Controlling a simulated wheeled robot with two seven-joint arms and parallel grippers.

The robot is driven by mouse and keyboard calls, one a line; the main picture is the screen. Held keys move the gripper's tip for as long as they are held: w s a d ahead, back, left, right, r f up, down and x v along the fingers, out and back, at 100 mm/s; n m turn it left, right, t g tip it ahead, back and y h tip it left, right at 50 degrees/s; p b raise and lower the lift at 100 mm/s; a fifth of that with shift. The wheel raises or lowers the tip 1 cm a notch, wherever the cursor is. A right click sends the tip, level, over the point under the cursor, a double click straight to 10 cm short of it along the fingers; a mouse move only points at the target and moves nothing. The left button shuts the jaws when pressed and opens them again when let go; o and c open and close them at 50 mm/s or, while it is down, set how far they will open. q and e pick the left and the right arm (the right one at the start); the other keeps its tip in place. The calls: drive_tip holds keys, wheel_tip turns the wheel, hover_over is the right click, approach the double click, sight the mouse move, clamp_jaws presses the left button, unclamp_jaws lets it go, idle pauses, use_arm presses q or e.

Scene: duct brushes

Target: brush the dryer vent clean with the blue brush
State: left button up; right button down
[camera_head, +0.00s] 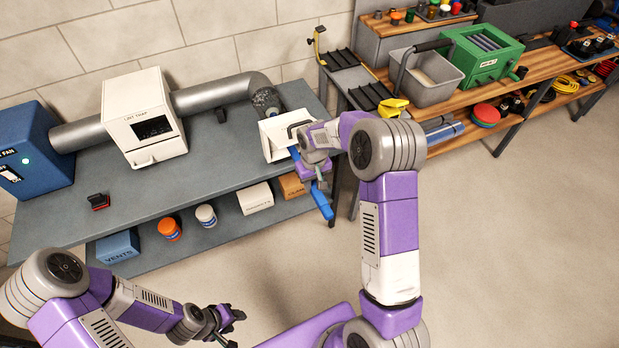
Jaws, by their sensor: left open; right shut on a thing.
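The blue brush (322,200) has its blue handle slanting down past the table's right front edge. My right gripper (312,172) is shut on it, just in front of the white vent hood (274,140). The brush's head is not clearly visible; the gripper and hood hide that area. The hood sits at the right end of the grey duct (215,94), beside a dark speckled section (265,103). I cannot tell whether the brush is inside the hood. My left gripper (230,322) is open and empty, low in front of the table.
A white lint trap box (145,115) and a blue fan box (32,150) stand along the duct. A small red-and-black item (98,201) lies on the tabletop. The lower shelf holds boxes and cans. A bench (390,60) stands at right; the floor between is clear.

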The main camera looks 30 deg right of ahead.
sight(324, 201)
drive_tip(key=s, duration=0.6)
drive_tip(key=shift+s+r, duration=0.1)
drive_tip(key=shift+s, duration=0.2)
use_arm(q)
drive_tip(key=shift+s+d+f+b, duration=0.1)
drive_tip(key=shift+s+f+b, duration=0.05)
drive_tip(key=shift+f+b, duration=0.35)
use_arm(e)
drive_tip(key=shift+s+r, duration=0.1)
drive_tip(key=shift+s, duration=2.3)
drive_tip(key=shift+w, duration=0.15)
